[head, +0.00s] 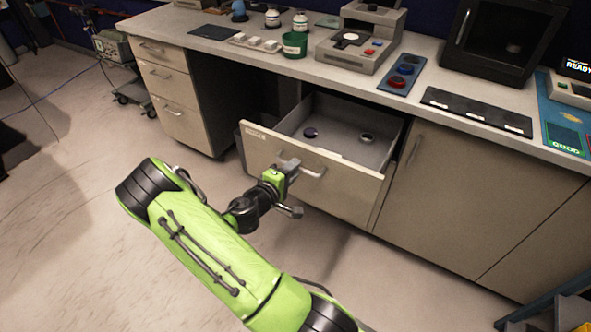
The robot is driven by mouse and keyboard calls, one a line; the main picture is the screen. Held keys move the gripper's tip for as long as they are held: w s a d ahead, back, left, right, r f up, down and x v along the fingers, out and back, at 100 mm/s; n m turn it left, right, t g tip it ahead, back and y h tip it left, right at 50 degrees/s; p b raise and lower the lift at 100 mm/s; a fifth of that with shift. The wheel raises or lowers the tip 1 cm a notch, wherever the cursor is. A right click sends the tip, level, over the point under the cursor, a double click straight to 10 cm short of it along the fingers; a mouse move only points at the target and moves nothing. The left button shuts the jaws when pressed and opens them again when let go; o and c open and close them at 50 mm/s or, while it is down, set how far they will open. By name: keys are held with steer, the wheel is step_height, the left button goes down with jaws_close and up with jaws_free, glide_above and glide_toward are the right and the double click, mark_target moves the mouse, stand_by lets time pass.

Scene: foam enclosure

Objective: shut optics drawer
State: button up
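The optics drawer (345,190) stands pulled out from under the counter. Its beige front has a bar handle, and two small round optics (367,138) lie on its grey floor. My gripper (290,168) is at the drawer front, by the left part of the handle (312,173). The fingers are small and partly merge with the handle, so I cannot tell whether they grip it or only touch it. My green arm reaches up to it from below.
The counter (330,75) above carries a grey instrument (362,40), a green cup (294,44) and a blue tray (402,75). A closed cabinet door (440,190) is right of the drawer. A drawer stack (170,95) stands left.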

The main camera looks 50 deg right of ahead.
steer(key=shift+x, duration=1.2)
jaws_close()
